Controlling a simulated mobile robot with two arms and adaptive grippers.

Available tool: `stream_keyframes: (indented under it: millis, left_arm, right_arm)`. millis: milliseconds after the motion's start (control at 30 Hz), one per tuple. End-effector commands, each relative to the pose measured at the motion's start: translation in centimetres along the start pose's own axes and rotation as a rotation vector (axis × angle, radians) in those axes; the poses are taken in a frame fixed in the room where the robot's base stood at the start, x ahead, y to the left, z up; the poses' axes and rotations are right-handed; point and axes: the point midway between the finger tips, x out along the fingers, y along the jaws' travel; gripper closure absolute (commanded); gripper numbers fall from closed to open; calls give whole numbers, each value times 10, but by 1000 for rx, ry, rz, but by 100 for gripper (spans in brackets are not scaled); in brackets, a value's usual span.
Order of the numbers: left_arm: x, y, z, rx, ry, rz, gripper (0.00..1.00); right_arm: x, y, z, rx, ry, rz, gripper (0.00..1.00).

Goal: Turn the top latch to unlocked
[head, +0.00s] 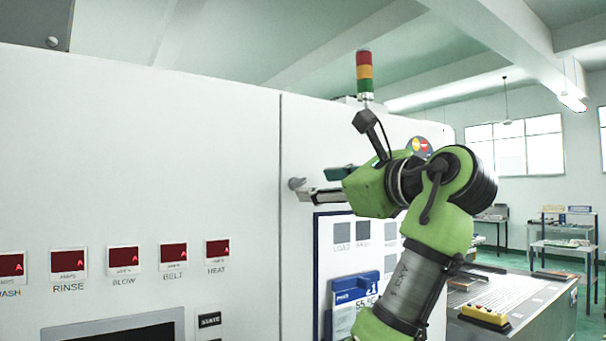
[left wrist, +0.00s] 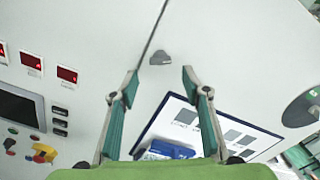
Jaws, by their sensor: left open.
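The top latch (head: 297,183) is a small grey knob on the white cabinet front, just right of the vertical door seam. It also shows in the left wrist view (left wrist: 160,58), ahead of the fingertips and between their lines. My left gripper (head: 317,186) is open and comes at the latch from the right. In the left wrist view its two teal-padded fingers (left wrist: 160,76) are spread wide with nothing between them. The fingertips look close to the latch; I cannot tell whether they touch it. My right gripper is not in view.
A blue-framed board (head: 342,262) with grey squares and a blue box hangs below the latch. Red displays (head: 124,259) and a dark screen (head: 125,330) are on the left panel. A signal tower (head: 365,72) stands on top. A bench (head: 520,310) is at right.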

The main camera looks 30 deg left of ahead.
Motion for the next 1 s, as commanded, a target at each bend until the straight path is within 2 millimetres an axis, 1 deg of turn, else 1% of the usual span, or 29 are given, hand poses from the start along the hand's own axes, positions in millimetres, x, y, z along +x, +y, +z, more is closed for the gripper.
stream_keyframes:
  millis: [33,100,200,300,467,733,767,800,867,900,1000]
  left_arm:
    - [13,-2,4,2,-1,3,57]
    - [26,-2,4,1,0,3,57]
    - [43,-2,3,1,0,2,57]
    - [55,-1,2,1,0,1,57]
    - [65,-1,1,0,-1,-1,57]
    - [66,0,0,-1,0,-2,57]
    - [66,0,0,-1,0,-2,60]
    - [66,0,0,-1,0,-2,70]
    - [66,0,0,-1,0,-1,86]
    - [66,0,0,-1,0,-1,96]
    - [66,0,0,-1,0,-1,96]
  right_arm:
    - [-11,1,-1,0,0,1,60]
    - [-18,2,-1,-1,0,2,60]
    - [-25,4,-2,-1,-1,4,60]
    - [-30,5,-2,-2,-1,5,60]
    - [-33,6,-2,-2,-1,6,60]
    - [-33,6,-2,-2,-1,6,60]
    - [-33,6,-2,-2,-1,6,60]
    - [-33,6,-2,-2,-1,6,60]
    - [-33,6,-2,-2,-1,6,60]
    - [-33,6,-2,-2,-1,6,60]
    - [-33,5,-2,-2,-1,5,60]
